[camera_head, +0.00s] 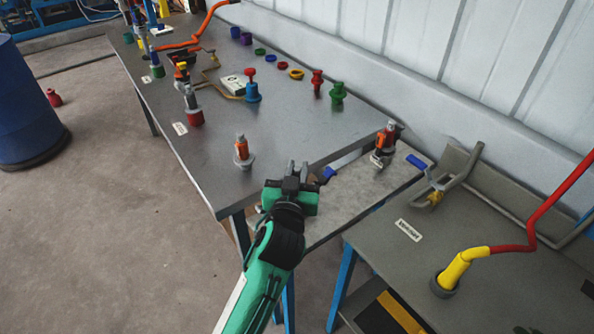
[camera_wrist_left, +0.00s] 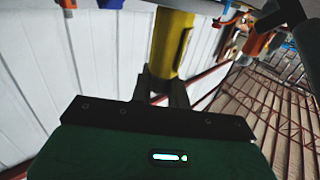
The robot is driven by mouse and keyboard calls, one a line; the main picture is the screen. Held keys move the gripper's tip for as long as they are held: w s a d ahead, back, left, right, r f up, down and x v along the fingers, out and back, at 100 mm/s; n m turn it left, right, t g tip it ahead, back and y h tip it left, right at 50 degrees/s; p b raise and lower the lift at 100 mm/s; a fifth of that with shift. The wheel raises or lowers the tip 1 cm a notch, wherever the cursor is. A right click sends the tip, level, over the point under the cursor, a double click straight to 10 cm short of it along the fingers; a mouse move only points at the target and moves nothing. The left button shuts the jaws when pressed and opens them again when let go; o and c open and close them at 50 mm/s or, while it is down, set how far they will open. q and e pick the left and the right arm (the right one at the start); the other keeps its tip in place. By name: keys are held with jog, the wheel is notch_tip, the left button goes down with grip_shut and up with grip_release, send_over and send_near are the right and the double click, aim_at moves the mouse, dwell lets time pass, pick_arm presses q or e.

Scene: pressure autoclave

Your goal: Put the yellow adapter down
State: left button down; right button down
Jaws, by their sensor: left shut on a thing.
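My left gripper (camera_head: 297,172) is in the middle of the head view, by the front corner of the grey table. In the left wrist view its fingers (camera_wrist_left: 165,90) are shut on the yellow adapter (camera_wrist_left: 172,42), a yellow cylinder with a dark slot in its side. The adapter's far end runs out of the wrist picture at the top. In the head view I cannot make out the adapter; the gripper seems to hide it. My right gripper is not in view.
The grey table (camera_head: 237,118) bears several coloured fittings and an orange-and-grey fitting (camera_head: 242,151) near the gripper. Another orange-and-grey fitting (camera_head: 385,139) stands on a lower ledge (camera_head: 352,196). A yellow-ended red hose (camera_head: 457,268) stands on the right table (camera_head: 405,252). A blue barrel (camera_head: 25,110) stands left.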

pick_arm(q)
jog(key=shift+f, duration=0.25)
jog(key=c, duration=1.3)
grip_release()
jog(key=shift+c, duration=0.2)
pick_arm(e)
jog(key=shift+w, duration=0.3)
